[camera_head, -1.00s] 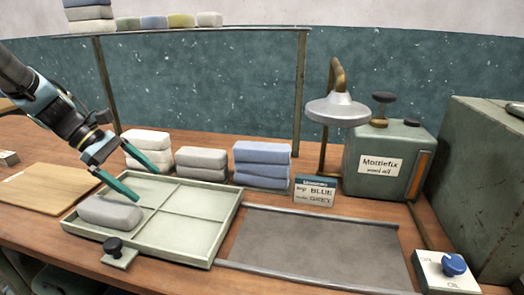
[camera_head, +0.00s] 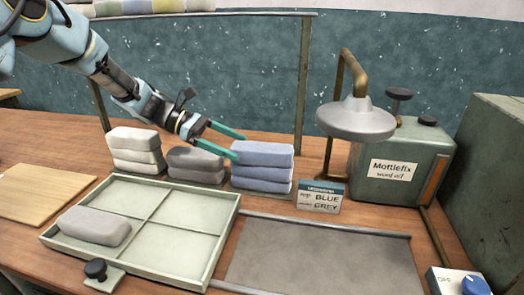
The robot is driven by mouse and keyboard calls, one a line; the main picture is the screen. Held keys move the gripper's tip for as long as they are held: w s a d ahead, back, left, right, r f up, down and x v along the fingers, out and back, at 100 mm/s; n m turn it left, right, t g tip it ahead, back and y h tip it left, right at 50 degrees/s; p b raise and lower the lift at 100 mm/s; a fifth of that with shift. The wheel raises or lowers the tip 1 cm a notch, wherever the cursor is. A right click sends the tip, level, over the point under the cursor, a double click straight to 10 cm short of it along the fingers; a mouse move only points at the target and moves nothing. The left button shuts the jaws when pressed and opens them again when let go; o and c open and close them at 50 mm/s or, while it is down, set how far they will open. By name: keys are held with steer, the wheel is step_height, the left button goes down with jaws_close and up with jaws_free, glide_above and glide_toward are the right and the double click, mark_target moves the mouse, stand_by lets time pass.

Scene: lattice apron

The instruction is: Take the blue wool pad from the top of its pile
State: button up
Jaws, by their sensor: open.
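The blue wool pad (camera_head: 263,154) lies on top of a pile of blue pads (camera_head: 262,185) at the back of the bench. My gripper (camera_head: 238,146) is open, with its teal fingers pointing right at the left end of the top blue pad. One fingertip is near the pad's upper back left edge and the other is in front of its left end. I cannot tell whether they touch it. The jaws hold nothing.
A grey pile (camera_head: 196,165) and a white pile (camera_head: 136,151) stand to the left. A divided tray (camera_head: 185,242) holds a grey pad (camera_head: 94,226). A lamp-like metal head (camera_head: 356,120) hangs to the right, behind a small BLUE/GREY sign (camera_head: 320,197).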

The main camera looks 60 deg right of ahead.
mark_target(252, 152)
steer(key=p+x, duration=0.2)
steer(key=x, duration=0.2)
steer(key=shift+s+d+r, duration=0.1)
steer(key=shift+s+d, duration=0.1)
steer(key=shift+s+d+f, duration=0.2)
steer(key=shift+s+f, duration=0.15)
steer(key=shift+s, duration=0.1)
steer(key=shift+c, duration=0.4)
steer(key=c, duration=1.2)
